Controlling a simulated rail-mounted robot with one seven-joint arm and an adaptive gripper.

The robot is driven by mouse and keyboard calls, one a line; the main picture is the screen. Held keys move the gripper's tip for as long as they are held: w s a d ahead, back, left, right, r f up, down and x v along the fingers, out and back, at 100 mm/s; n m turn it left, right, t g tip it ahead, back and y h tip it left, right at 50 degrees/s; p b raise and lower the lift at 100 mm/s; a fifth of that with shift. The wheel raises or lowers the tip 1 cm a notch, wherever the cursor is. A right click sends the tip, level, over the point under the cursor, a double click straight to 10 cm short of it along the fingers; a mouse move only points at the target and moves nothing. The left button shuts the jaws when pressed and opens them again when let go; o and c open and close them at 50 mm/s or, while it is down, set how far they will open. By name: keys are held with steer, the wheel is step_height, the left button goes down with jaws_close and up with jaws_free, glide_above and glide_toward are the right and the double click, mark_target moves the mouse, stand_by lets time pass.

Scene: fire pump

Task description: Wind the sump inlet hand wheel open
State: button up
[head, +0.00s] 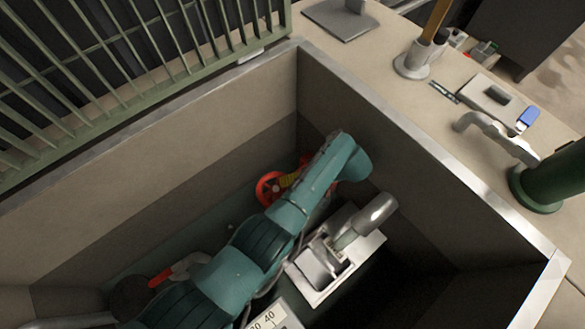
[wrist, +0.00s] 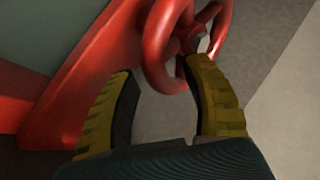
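The red hand wheel (head: 271,189) is low in the pit by the far wall in the head view, partly hidden by my arm. In the wrist view the wheel (wrist: 160,52) fills the top middle, with its hub and spokes at the upper right. My gripper (wrist: 158,70) has two yellow fingers with dark pads, spread apart. Part of the red rim dips between the fingertips, close to the right one. I cannot tell whether that finger touches it.
Pit walls with a pale metal rim (head: 400,125) surround my arm. A metal box with a grey cylinder (head: 375,215) stands to the right. A red-handled lever valve (head: 165,275) is at lower left. A green railing (head: 130,50) runs along the upper left.

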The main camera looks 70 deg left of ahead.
steer(key=shift+w+a+r, duration=0.15)
steer(key=shift+r, duration=0.4)
step_height(320, 180, up, 9)
steer(key=shift+o, duration=0.2)
